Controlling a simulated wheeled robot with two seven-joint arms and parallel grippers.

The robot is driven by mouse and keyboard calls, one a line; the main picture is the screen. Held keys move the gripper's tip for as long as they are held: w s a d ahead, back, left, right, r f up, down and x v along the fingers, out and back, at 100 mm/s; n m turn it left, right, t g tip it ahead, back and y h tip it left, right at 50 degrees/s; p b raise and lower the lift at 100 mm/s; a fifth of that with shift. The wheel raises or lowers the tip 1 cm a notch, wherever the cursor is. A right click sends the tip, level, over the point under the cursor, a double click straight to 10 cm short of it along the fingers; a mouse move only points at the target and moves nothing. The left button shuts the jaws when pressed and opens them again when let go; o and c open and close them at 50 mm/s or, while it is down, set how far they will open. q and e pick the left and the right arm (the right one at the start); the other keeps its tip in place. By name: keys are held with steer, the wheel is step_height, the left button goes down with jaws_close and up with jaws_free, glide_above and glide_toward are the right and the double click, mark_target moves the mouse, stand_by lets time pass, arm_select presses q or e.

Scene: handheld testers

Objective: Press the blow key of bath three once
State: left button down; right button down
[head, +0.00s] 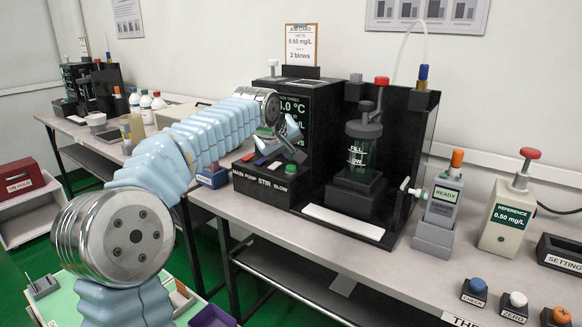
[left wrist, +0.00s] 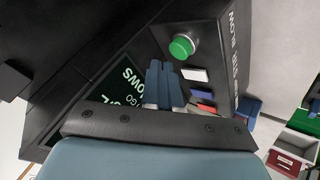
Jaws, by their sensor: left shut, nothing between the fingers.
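The black bath unit (head: 322,105) has a lit display, partly hidden by my left arm; "THREE" seems legible on it. Its sloping front panel (head: 256,187) is labelled MAIN, PUMP, STIR, BLOW. The blow key is the round green key (left wrist: 182,46) at the BLOW end of the row, seen in the left wrist view.
Red, blue and white keys line the panel; the white key (left wrist: 194,74) is nearest the green one. A glass vessel (head: 362,150) stands right of the panel. A grey READY tester (head: 443,200) and a REFERENCE block (head: 507,218) stand further right. A white strip (head: 343,222) lies in front.

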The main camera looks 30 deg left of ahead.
mark_target(289, 168)
arm_select(q)
steer(key=shift+f, duration=0.15)
steer(key=shift+f+b, duration=0.25)
steer(key=shift+b, duration=0.05)
steer(key=shift+f+b, duration=0.4)
steer(key=shift+f, duration=0.1)
stand_by(0.5)
steer(key=shift+r, duration=0.1)
steer(key=shift+r+p, duration=0.8)
steer(key=shift+p, duration=0.05)
steer(key=shift+r, duration=0.1)
step_height(289, 168, up, 3)
steer(key=shift+f+p, duration=0.2)
steer(key=shift+p, duration=1)
steer(key=shift+r, duration=1.1)
